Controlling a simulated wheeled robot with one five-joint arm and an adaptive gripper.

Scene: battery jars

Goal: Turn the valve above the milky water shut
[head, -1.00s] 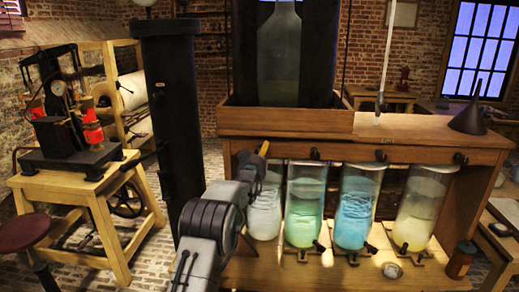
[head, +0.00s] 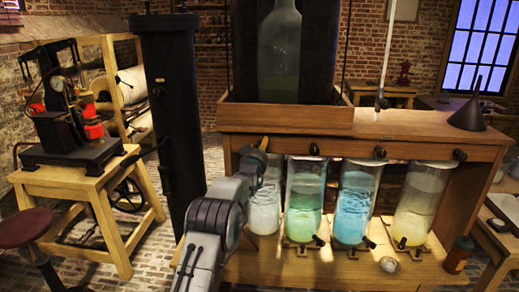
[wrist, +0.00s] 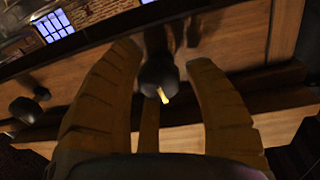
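The jar of milky water (head: 265,208) is the leftmost of the row of glass jars in the head view, partly hidden by my arm. The valve above it is hidden behind my gripper (head: 262,147) in the head view. In the wrist view a black valve knob (wrist: 157,72) with a small yellow tip lies between the two fingers of my gripper (wrist: 164,62). The fingers are open, one on each side of the knob. I cannot tell whether either finger touches it.
Jars of green (head: 303,212), blue (head: 353,215) and yellowish water (head: 411,220) stand to the right, with black valves (head: 313,149) on the wooden beam above them. A small brown bottle (head: 458,256) stands at the bench's right end. A black column (head: 173,110) rises close left of my arm.

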